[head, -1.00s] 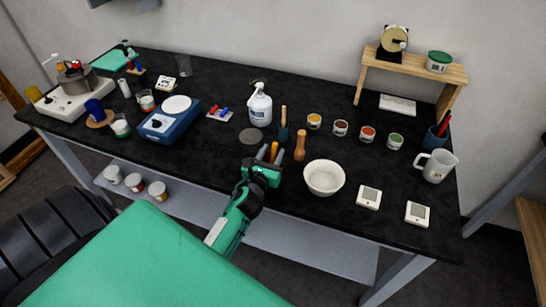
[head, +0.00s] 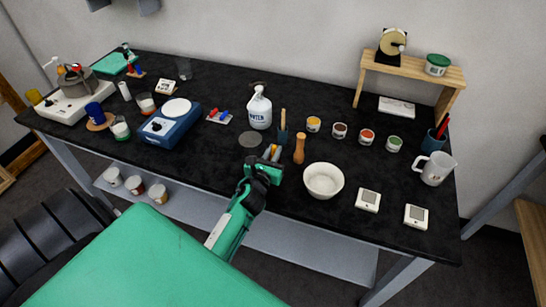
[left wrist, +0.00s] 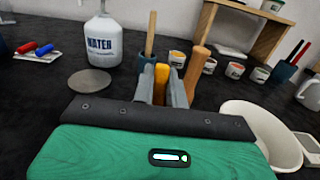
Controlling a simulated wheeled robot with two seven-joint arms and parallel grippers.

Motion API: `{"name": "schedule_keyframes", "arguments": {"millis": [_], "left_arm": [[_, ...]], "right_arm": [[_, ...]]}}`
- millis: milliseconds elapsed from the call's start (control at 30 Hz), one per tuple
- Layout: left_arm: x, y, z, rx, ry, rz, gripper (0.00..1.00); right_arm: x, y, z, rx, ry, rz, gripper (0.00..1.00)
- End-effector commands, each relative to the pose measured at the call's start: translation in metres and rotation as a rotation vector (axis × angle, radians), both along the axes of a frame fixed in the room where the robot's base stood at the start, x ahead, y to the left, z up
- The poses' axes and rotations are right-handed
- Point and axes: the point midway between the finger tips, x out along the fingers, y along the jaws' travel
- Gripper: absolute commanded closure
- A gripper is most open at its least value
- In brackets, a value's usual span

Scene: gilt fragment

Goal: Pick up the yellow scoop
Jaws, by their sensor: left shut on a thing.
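The yellow scoop (left wrist: 161,82) shows between the grey fingers in the left wrist view, upright, with its lower part hidden behind my gripper body. In the head view only a small bit of yellow (head: 274,150) shows between the fingers. My left gripper (head: 273,155) is shut on the scoop near the front middle of the black table; its fingers also show in the left wrist view (left wrist: 161,88). My right gripper is not in view.
A teal cup (head: 283,136) holding a brush stands behind. A water bottle (head: 259,108) and a grey disc (head: 250,139) are to the left. The table front left of the gripper is clear.

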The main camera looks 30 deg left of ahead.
Motion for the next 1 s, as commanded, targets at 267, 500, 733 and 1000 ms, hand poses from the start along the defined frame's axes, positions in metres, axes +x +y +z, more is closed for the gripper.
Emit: {"name": "schedule_keyframes", "arguments": {"millis": [267,500,733,1000], "left_arm": [[0.000,0.001,0.017,0.005,-0.002,-0.001,1.00],[0.000,0.001,0.049,0.006,-0.004,-0.002,1.00],[0.000,0.000,0.088,0.005,-0.003,-0.003,1.00],[0.000,0.000,0.148,0.005,-0.005,-0.003,1.00]], "right_arm": [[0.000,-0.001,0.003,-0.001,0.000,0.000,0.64],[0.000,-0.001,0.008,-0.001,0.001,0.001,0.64],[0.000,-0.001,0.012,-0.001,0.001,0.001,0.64],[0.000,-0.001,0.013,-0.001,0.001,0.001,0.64]]}}
